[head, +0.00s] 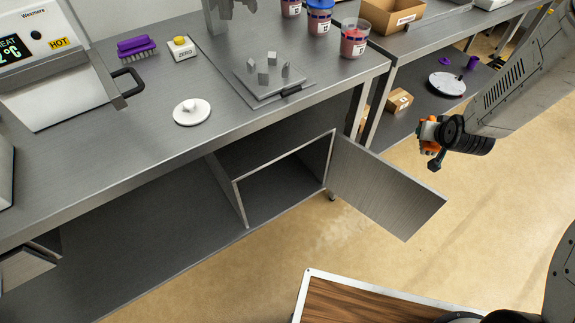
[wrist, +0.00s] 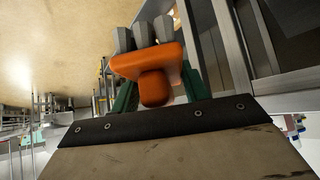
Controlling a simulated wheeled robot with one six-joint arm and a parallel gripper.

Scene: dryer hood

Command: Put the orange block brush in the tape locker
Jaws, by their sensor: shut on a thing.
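The orange block brush (wrist: 148,66) has an orange body with grey bristle tufts and shows in the wrist view. My gripper (wrist: 158,88) is shut on it, with a green finger on each side. In the head view my gripper (head: 432,145) is at the right, in the air over the floor, well apart from the locker. The brush is small and partly hidden there. A locker (head: 237,205) under the bench, which I take for the tape locker, stands open and looks empty inside. I cannot read a label on it.
The locker's door (head: 388,187) swings out to the right over the floor. The steel bench (head: 130,170) carries a purple brush (head: 137,47), a white disc (head: 192,112) and several cups. A wood-topped surface (head: 370,302) is at the bottom. Open floor (head: 480,220) lies between.

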